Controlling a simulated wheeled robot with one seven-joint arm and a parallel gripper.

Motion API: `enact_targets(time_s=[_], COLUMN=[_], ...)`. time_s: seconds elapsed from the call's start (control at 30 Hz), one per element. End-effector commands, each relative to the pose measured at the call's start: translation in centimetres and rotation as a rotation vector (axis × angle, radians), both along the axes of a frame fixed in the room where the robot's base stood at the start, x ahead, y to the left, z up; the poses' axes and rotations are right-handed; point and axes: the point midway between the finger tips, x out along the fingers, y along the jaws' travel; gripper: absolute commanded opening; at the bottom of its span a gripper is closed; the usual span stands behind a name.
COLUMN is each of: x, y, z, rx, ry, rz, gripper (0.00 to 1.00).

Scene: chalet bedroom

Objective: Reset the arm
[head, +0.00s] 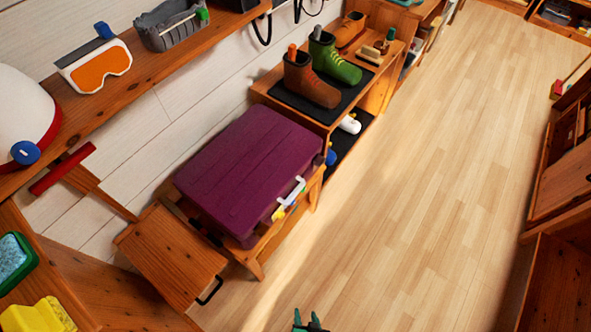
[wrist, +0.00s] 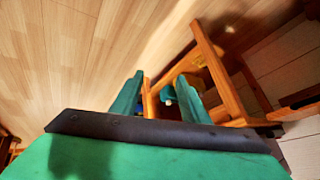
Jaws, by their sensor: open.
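My gripper (head: 308,322) shows at the bottom edge of the head view, as two green fingertips over the wooden floor. In the wrist view my gripper (wrist: 160,92) has its two green fingers spread apart, with a dark bar and a green body in front. It looks open, and I see nothing clearly held. A small blue-green patch shows between the fingers, but I cannot tell what it is. The rest of the arm is out of the head view.
A purple suitcase (head: 245,170) lies on a low wooden stand. A shelf with boots (head: 310,82) stands behind it. A wooden wall shelf (head: 150,62) is at upper left. Cabinets (head: 565,185) line the right. The floor (head: 430,170) between is clear.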

Motion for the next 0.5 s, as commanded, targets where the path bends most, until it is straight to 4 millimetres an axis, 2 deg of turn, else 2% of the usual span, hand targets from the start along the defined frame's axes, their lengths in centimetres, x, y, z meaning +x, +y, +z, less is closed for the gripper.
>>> enact_targets(time_s=[0.03, 0.07, 0.17, 0.27, 0.5], x=[-0.6, -0.7, -0.7, -0.4, 0.7], y=[-0.2, -0.4, -0.7, -0.5, 1.5], z=[2.2, 3.5, 8.6, 14.6, 29.9], rx=[-0.045, -0.072, -0.153, -0.214, -0.284], ry=[-0.030, -0.052, -0.141, -0.247, -0.525], rz=[0.001, -0.002, -0.003, 0.002, 0.033], gripper=[0.41, 0.41, 0.41, 0.41, 0.41])
